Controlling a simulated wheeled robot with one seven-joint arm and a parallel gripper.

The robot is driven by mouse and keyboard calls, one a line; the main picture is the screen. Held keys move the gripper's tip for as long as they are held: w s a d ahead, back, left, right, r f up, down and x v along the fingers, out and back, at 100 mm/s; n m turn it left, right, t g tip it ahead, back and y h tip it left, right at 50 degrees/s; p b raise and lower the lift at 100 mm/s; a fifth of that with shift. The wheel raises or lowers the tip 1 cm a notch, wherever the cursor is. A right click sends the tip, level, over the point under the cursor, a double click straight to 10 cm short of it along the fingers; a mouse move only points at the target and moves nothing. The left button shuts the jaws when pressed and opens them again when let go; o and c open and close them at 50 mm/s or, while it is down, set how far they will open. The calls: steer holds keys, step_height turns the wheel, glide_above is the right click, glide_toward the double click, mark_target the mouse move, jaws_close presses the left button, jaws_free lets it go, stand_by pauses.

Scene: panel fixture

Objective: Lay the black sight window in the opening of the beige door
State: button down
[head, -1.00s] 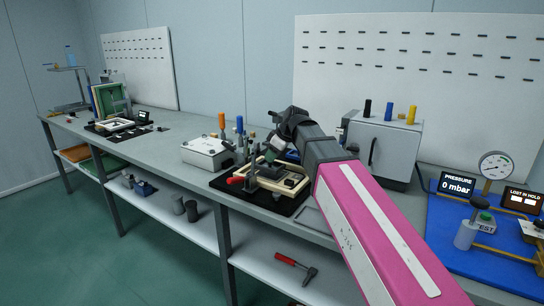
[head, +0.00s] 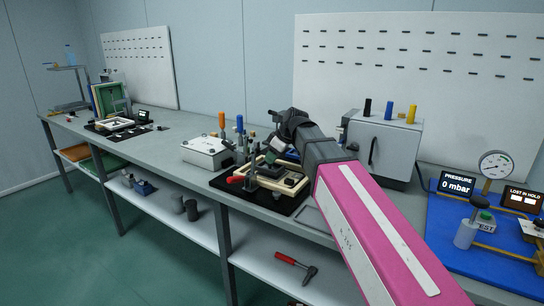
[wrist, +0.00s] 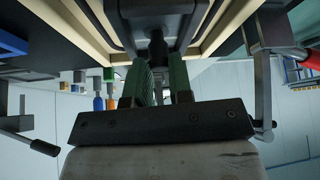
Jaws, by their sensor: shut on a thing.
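The beige door (head: 262,184) lies flat on a black base on the bench, below my gripper (head: 270,157). In the wrist view its beige edges (wrist: 210,28) run along both sides of a dark panel, the black sight window (wrist: 118,12). My gripper (wrist: 160,72) has its green fingers closed around a dark stem or knob in front of that panel. The panel appears between the beige edges; I cannot tell whether it is seated in the opening or just above it. In the head view my arm and hand hide most of the window.
A red-handled clamp (head: 236,179) stands at the door's left, and metal clamp levers (wrist: 262,90) show beside my gripper. A white box (head: 206,152) and upright coloured handles (head: 239,126) are close behind left. A grey cabinet (head: 384,148) stands to the right.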

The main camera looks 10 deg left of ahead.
steer(key=shift+f, duration=0.7)
steer(key=c, duration=0.9)
jaws_free()
steer(key=shift+c, duration=0.2)
steer(key=v, duration=1)
steer(key=shift+d+r, duration=0.2)
steer(key=shift+r, duration=0.15)
